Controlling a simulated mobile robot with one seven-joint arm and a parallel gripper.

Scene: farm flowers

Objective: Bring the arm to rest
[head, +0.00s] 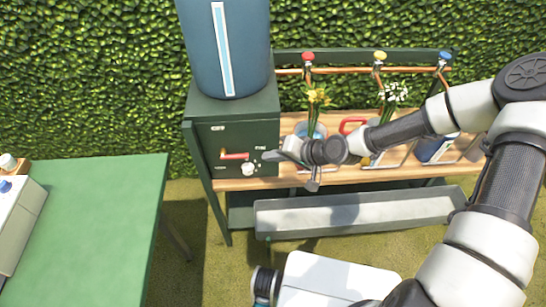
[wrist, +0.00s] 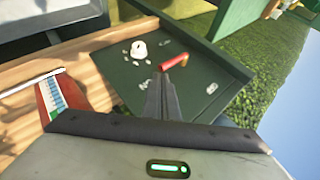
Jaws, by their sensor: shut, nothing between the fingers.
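My gripper (head: 292,160) is at the end of my arm, which reaches in from the right in the head view. It is in front of the dark green cabinet (head: 240,128), close to the white knob (head: 249,169) and the red lever (head: 235,156). In the wrist view my gripper's fingers (wrist: 172,90) are together and empty. Their tips overlap the red lever (wrist: 173,65) in the picture; I cannot tell whether they touch it. The white knob (wrist: 138,49) sits to the left of the fingertips there.
A blue tank (head: 228,50) stands on the cabinet. The wooden bench (head: 320,182) holds yellow flowers (head: 316,97) and white flowers (head: 393,94) under coloured taps (head: 308,57). A grey trough (head: 350,213) lies below. A green table (head: 90,225) stands at left, mostly clear.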

